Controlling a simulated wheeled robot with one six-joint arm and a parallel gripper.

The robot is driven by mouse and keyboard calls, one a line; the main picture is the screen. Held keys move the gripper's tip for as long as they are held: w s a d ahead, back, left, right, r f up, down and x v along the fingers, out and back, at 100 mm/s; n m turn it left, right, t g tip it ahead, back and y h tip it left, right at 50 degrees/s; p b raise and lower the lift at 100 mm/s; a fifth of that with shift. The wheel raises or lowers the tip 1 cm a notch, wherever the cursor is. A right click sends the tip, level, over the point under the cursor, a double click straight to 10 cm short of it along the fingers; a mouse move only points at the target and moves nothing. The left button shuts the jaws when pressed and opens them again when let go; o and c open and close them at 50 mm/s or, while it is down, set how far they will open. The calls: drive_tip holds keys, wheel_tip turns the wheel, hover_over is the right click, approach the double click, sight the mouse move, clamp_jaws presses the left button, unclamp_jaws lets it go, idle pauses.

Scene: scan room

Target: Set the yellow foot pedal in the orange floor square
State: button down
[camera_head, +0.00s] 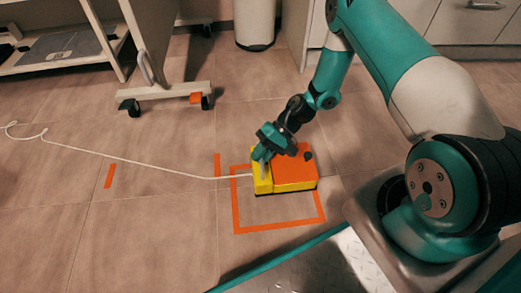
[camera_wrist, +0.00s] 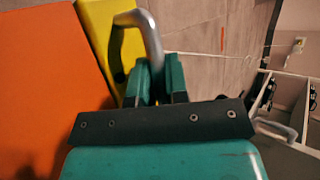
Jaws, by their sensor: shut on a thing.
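The foot pedal (camera_head: 295,172) is a yellow block with a large orange top and a metal carrying handle (camera_wrist: 147,32). In the head view it covers the far right part of the orange floor square (camera_head: 280,227), hiding much of its far line. The near part of the square is bare floor. I cannot tell whether the pedal rests on the floor or hangs just above it. My gripper (camera_head: 262,157) is at the pedal's yellow left end. In the wrist view my gripper's fingers (camera_wrist: 158,83) are shut on the handle.
A white cable (camera_head: 150,163) runs from the pedal leftward across the floor. Short orange floor marks (camera_head: 109,176) lie to the left. A wheeled stand (camera_head: 165,92) is at the back left, and a white bin (camera_head: 255,25) at the back. Floor left of the square is open.

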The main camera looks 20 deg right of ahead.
wheel_tip(320, 180, down, 6)
drive_tip(key=b, duration=0.3)
drive_tip(key=shift+f+b, duration=0.25)
drive_tip(key=shift+b, duration=0.05)
drive_tip(key=shift+r, duration=0.1)
drive_tip(key=c, duration=1.1)
unclamp_jaws()
